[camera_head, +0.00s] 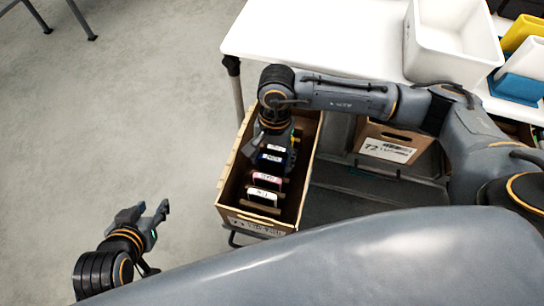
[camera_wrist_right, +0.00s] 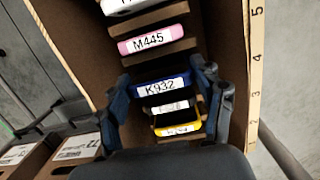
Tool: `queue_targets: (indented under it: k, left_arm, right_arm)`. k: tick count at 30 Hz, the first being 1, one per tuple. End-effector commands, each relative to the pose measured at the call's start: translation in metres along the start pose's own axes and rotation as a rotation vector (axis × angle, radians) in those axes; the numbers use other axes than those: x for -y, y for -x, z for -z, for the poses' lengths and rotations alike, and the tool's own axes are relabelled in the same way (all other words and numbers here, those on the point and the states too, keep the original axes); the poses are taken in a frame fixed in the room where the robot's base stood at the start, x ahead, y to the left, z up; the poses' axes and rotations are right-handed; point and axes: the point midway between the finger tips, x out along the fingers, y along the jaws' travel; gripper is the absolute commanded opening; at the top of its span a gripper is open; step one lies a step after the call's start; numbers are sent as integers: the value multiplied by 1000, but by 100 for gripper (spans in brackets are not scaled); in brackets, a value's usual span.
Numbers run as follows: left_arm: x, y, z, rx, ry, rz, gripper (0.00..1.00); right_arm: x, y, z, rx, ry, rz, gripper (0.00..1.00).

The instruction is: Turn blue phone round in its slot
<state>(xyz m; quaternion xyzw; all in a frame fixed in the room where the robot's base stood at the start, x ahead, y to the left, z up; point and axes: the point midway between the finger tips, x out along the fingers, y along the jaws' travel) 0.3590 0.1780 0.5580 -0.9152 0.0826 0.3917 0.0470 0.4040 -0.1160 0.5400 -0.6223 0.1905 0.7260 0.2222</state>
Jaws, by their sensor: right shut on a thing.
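The blue phone (camera_wrist_right: 153,79) with the label K932 stands in a slot of the tilted carton (camera_head: 234,165); it also shows in the head view (camera_head: 272,157). In the right wrist view my right gripper (camera_wrist_right: 164,92) has one finger at each end of the blue phone and is shut on it. In the head view its fingers are largely hidden under the wrist. A pink phone (camera_wrist_right: 153,40) labelled M445 stands one slot away. My left gripper (camera_head: 148,213) is open and empty, left of the carton and well apart from it.
White (camera_wrist_right: 170,106) and yellow (camera_wrist_right: 178,129) phones stand close by, between my right gripper's fingers and its palm. Another white phone (camera_head: 263,196) is near the carton's front. A second carton (camera_head: 391,147) stands right. A white table (camera_head: 315,40) is behind.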

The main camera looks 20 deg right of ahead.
Motion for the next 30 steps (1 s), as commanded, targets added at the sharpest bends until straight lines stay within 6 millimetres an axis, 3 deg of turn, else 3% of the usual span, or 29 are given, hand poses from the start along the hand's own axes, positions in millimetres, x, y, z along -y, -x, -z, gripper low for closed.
queue_targets:
  k: [30]
  left_arm:
    - [-9,-3,64,-318,-4,-19,40]
  right_arm:
    - [0,-14,2,0,0,1,40]
